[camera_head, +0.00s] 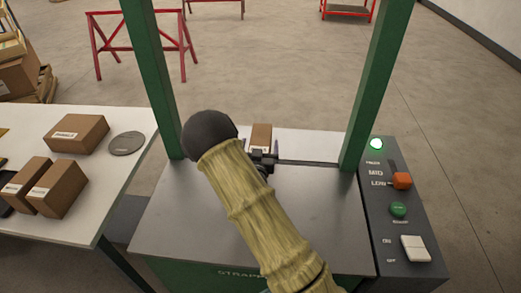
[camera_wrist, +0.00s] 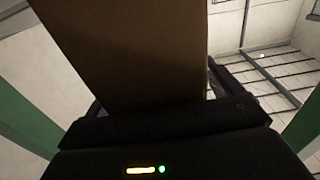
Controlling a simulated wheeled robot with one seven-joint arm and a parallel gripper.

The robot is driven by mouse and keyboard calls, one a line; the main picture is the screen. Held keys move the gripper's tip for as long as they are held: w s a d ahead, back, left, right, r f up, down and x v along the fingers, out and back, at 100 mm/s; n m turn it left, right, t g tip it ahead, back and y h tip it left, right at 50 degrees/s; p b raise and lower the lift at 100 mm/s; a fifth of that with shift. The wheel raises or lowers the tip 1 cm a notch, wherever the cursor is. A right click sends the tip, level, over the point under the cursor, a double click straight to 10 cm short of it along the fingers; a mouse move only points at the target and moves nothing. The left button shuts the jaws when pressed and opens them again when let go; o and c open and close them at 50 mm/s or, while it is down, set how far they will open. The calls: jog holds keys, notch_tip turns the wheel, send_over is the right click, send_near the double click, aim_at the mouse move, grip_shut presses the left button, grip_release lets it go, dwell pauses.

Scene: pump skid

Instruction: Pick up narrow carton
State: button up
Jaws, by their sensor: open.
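A narrow brown carton (camera_head: 261,136) with a pale label stands on the grey top of the strapping machine (camera_head: 190,215), at its far side. My gripper (camera_head: 262,157) is open right at the carton's near side, and my arm hides part of the machine top in front of it. In the wrist view the brown carton (camera_wrist: 140,50) fills the upper middle, between the dark fingers. The right finger shows beside it; the left one is mostly hidden. I cannot tell whether either finger touches the carton.
Green posts (camera_head: 367,85) flank the machine top. A control box (camera_head: 405,225) with a lit green lamp is at the right. A white table (camera_head: 110,190) at the left bears several cartons (camera_head: 76,134) and a grey disc (camera_head: 126,143). Red trestles (camera_head: 140,45) stand behind.

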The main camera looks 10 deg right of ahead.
jog(key=c, duration=1.9)
jog(key=shift+r, duration=0.15)
notch_tip(320, 180, up, 10)
jog(key=shift+f+b, duration=0.1)
jog(key=shift+b, duration=0.3)
